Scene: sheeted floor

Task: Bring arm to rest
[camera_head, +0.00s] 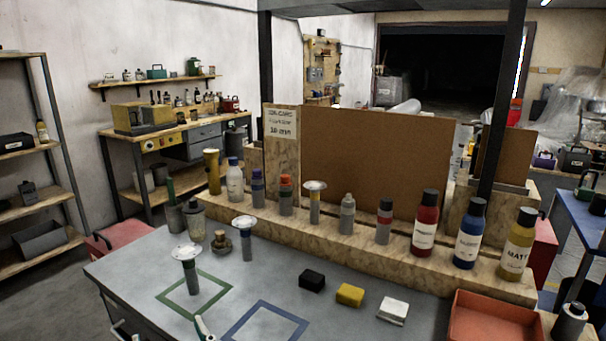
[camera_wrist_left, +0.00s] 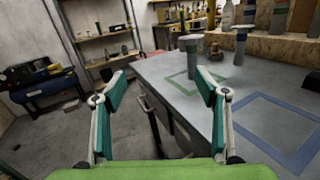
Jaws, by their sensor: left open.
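My left gripper (camera_wrist_left: 162,88) is open and empty in the left wrist view, with its green-padded fingers wide apart. It is over the floor beside the near edge of the grey table (camera_wrist_left: 153,72). In the head view one fingertip (camera_head: 203,328) shows at the bottom edge, next to the table front. My right gripper is in neither view. A white-topped tool (camera_head: 188,268) stands upright in the green square outline (camera_head: 167,297). A second white-topped tool (camera_head: 245,240) stands behind it to the right. Both are apart from my gripper.
A blue square outline (camera_head: 238,331) is empty. Black (camera_head: 312,280), yellow (camera_head: 350,294) and white (camera_head: 393,311) blocks lie to its right. Several bottles stand on a wooden ledge (camera_head: 330,249) behind. An orange-red tray (camera_head: 488,322) is at the right.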

